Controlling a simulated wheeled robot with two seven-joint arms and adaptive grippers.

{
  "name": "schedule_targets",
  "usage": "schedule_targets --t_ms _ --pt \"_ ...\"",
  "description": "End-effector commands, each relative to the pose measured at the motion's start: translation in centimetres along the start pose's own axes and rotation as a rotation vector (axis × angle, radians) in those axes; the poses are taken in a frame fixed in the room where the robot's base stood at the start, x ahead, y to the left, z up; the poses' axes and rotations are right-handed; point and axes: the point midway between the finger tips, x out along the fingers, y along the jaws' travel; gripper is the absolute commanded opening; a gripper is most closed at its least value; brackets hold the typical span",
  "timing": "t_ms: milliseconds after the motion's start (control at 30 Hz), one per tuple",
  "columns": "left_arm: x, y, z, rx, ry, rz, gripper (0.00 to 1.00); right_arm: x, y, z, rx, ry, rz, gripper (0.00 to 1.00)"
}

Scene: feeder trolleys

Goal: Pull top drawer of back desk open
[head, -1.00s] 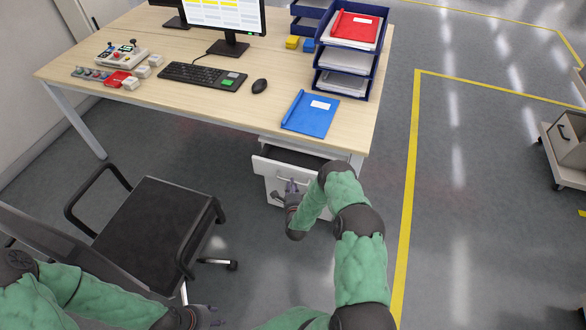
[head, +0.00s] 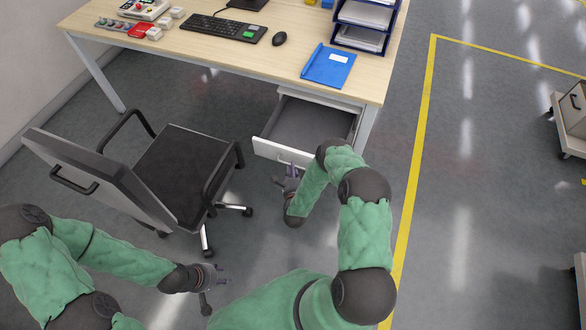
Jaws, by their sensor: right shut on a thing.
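The desk (head: 240,58) has a pedestal under its right end. Its top drawer (head: 312,128) is pulled well out, and its grey inside looks empty. The white drawer front (head: 270,149) faces me. My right gripper (head: 288,172) is at the drawer front, shut on its handle; the handle is mostly hidden by the fingers and the arm. My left gripper (head: 222,278) is low at the bottom, beside the chair and away from the desk. Its fingers are small and dark, so I cannot tell whether it is open.
A black office chair (head: 182,170) stands left of the drawer. On the desk are a keyboard (head: 222,28), a mouse (head: 279,38), a blue folder (head: 328,66) and a letter tray (head: 366,22).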

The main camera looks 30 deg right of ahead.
Motion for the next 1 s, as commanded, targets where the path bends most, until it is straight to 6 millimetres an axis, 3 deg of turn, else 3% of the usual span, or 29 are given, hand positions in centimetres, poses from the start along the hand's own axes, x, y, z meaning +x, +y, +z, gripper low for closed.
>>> schedule_targets --t_ms 233,267,333,767,1000 --pt "0.0 0.0 0.0 0.0 0.0 0.0 0.4 0.0 0.1 -0.1 0.001 0.002 0.002 0.0" --pt "0.0 0.0 0.0 0.0 0.0 0.0 0.4 0.0 0.1 -0.1 0.001 0.002 0.002 0.25" --pt "0.0 0.0 0.0 0.0 0.0 0.0 0.4 0.0 0.1 -0.1 0.0 0.002 0.002 0.44" --pt "0.0 0.0 0.0 0.0 0.0 0.0 0.4 -0.5 0.1 0.0 0.0 0.0 0.002 0.44" --pt "0.0 0.0 0.0 0.0 0.0 0.0 0.4 -4.3 0.1 0.0 0.0 0.0 0.003 0.44"
